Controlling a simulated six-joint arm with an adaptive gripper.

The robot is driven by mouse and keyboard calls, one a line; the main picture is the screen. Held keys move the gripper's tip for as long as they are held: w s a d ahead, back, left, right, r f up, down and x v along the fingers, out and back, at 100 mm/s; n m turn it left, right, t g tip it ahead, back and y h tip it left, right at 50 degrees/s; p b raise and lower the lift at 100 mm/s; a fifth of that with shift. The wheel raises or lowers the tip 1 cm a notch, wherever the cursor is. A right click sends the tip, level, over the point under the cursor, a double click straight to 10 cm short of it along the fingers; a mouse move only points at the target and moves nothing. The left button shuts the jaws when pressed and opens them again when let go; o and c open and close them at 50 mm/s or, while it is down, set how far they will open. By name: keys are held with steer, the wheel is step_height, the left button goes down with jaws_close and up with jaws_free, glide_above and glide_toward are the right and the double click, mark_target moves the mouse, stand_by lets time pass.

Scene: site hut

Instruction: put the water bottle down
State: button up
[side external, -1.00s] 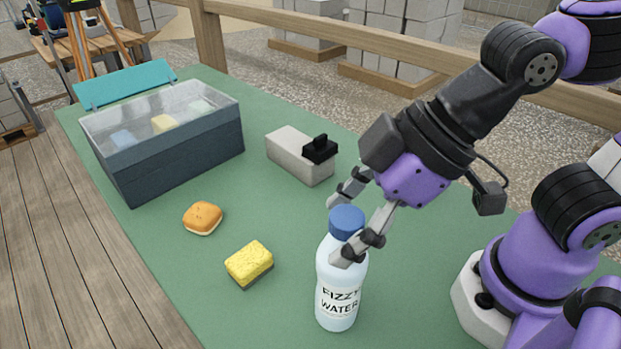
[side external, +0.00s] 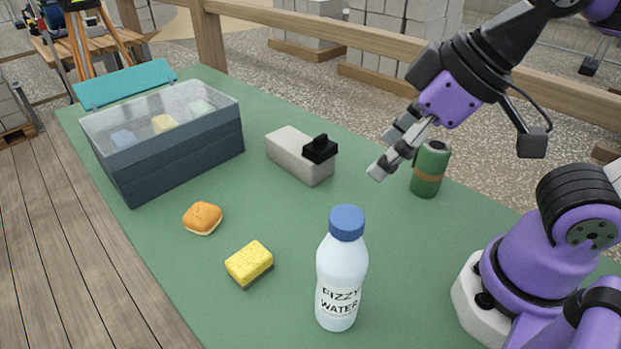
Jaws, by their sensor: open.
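The water bottle (side external: 341,271) is white with a blue cap and the words "FIZZY WATER". It stands upright on the green table (side external: 290,228) at the front. My gripper (side external: 389,154) is open and empty. It is up and to the right of the bottle in the picture, clear of it, in front of or beside a green can. Nothing touches the bottle.
A green can (side external: 429,172) with a brown band stands near the table's far edge. A grey block with a black knob (side external: 299,157), a bun (side external: 202,218), a yellow sponge (side external: 249,263) and an open cool box (side external: 172,155) with things inside stand on the table.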

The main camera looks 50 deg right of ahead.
steer(key=w+d+f+m+h, duration=0.1)
steer(key=d+f+m+h, duration=0.1)
steer(key=d, duration=0.5)
steer(key=shift+w+d+f+m, duration=0.2)
steer(key=shift+d+f+m, duration=0.2)
steer(key=shift+m, duration=0.8)
